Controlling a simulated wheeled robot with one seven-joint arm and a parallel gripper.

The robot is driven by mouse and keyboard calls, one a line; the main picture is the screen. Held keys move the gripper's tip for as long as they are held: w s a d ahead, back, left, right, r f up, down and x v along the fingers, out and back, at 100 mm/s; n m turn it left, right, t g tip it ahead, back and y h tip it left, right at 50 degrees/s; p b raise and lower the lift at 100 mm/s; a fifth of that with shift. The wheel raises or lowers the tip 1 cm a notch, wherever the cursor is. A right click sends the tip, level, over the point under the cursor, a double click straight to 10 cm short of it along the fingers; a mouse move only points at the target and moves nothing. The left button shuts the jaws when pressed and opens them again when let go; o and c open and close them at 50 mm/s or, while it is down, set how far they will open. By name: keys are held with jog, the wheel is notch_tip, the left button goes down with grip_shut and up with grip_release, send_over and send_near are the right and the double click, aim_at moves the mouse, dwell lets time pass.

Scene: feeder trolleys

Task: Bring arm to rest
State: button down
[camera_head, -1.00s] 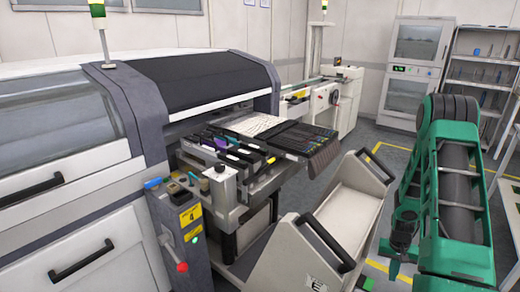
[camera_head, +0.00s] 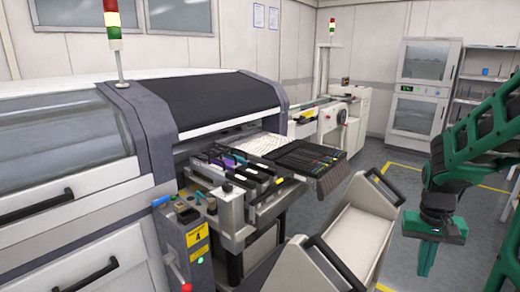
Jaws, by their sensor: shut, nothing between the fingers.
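My green arm (camera_head: 480,135) comes in at the right edge of the head view, beyond the trolley. My gripper (camera_head: 427,262) hangs below the black wrist, pointing down. It looks shut, with nothing in it. It is in open space to the right of the feeder trolley (camera_head: 345,235) and apart from it.
The placement machine (camera_head: 90,210) fills the left, with a feeder bank (camera_head: 245,170) on its front. Its control post (camera_head: 190,240) carries a red-knobbed lever. A glass-doored cabinet (camera_head: 422,95) and a shelf rack (camera_head: 480,85) stand behind my arm. Grey floor (camera_head: 375,155) is clear behind the trolley.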

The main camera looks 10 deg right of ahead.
jog(key=s+a+r+y, duration=0.1)
jog(key=s+a+r, duration=0.5)
jog(key=s, duration=0.5)
jog(key=shift+s+a+n+t, duration=0.3)
jog(key=shift+s+a+n, duration=0.1)
jog(key=shift+a, duration=0.85)
jog(key=shift+r, duration=0.1)
